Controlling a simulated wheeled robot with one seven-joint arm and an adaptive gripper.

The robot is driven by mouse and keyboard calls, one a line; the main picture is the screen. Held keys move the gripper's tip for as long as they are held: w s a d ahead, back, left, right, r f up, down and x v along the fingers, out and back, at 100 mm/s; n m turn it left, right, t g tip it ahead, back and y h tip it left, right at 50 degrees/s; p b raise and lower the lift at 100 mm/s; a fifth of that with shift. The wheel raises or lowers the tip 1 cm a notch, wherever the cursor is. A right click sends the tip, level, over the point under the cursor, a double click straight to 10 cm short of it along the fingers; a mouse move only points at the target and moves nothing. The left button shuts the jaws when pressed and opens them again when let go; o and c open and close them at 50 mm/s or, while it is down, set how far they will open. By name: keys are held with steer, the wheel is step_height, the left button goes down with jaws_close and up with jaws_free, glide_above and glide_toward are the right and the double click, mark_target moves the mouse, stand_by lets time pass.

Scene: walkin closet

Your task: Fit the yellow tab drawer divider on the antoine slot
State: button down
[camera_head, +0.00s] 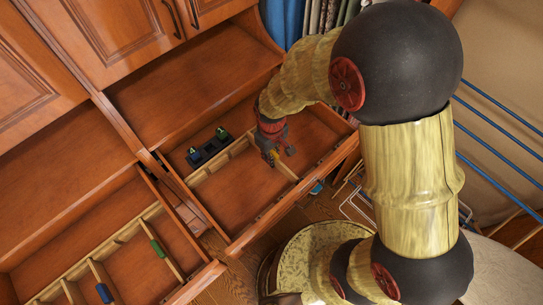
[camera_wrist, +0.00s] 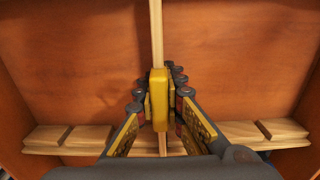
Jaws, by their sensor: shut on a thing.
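The yellow tab drawer divider is a thin pale wooden strip with a yellow block on it. In the wrist view my gripper (camera_wrist: 160,78) is shut on the yellow tab (camera_wrist: 159,105), and the strip (camera_wrist: 156,32) runs straight up the picture. In the head view my gripper (camera_head: 271,151) is inside the open middle drawer, and the divider (camera_head: 286,171) spans toward the front rail. A notched wooden rail (camera_wrist: 92,139) crosses below the tab in the wrist view. No slot label is readable.
The left drawer (camera_head: 135,268) has dividers with a green tab (camera_head: 158,248) and a blue tab (camera_head: 104,293). The middle drawer's front compartment (camera_head: 232,197) is clear.

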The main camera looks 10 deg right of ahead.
steer(key=shift+f+b, duration=0.65)
steer(key=shift+f, duration=0.35)
steer(key=c, duration=1.8)
jaws_free()
step_height(320, 180, up, 12)
steer(key=shift+r, duration=0.1)
